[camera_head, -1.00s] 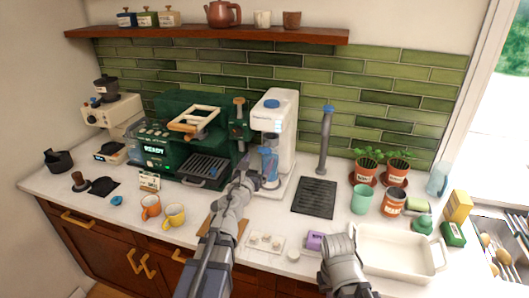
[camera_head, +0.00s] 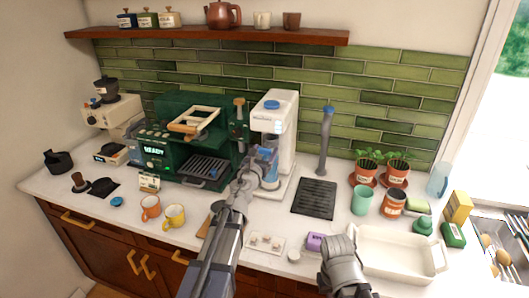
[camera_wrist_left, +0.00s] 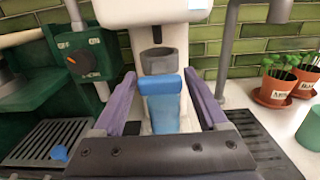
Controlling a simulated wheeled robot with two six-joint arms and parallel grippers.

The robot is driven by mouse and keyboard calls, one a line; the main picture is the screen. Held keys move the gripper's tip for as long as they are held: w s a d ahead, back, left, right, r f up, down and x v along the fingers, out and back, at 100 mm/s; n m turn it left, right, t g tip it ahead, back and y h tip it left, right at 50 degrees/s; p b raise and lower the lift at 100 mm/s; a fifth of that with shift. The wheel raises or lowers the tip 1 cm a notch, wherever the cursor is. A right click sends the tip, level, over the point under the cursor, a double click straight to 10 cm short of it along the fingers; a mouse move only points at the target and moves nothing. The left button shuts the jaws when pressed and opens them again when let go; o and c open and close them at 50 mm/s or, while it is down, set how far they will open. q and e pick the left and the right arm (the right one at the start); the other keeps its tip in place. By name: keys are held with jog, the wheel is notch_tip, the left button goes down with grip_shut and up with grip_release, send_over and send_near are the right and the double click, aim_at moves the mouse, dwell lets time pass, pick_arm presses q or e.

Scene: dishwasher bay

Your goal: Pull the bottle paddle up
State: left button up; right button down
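The white drink machine (camera_head: 275,112) with a blue top button stands on the counter right of the green espresso machine. Its blue paddle or bottle part (camera_wrist_left: 160,100) hangs under the grey nozzle in the left wrist view; I cannot tell where paddle ends and bottle begins. In the head view blue parts (camera_head: 265,153) show just beyond my left gripper (camera_head: 250,172). In the wrist view, the left gripper's purple fingers (camera_wrist_left: 160,92) are spread on both sides of the blue part, with gaps visible. My right gripper (camera_head: 340,250) is low over the front counter; its fingertips are unclear.
The green espresso machine (camera_head: 190,130) is close on the left. A black drain grate (camera_head: 315,198) and a grey tap post (camera_head: 325,140) are on the right. A white tray (camera_head: 266,243), orange mug (camera_head: 150,207) and yellow mug (camera_head: 174,216) lie in front.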

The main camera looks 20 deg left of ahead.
pick_arm(q)
grip_shut()
dwell(0.4)
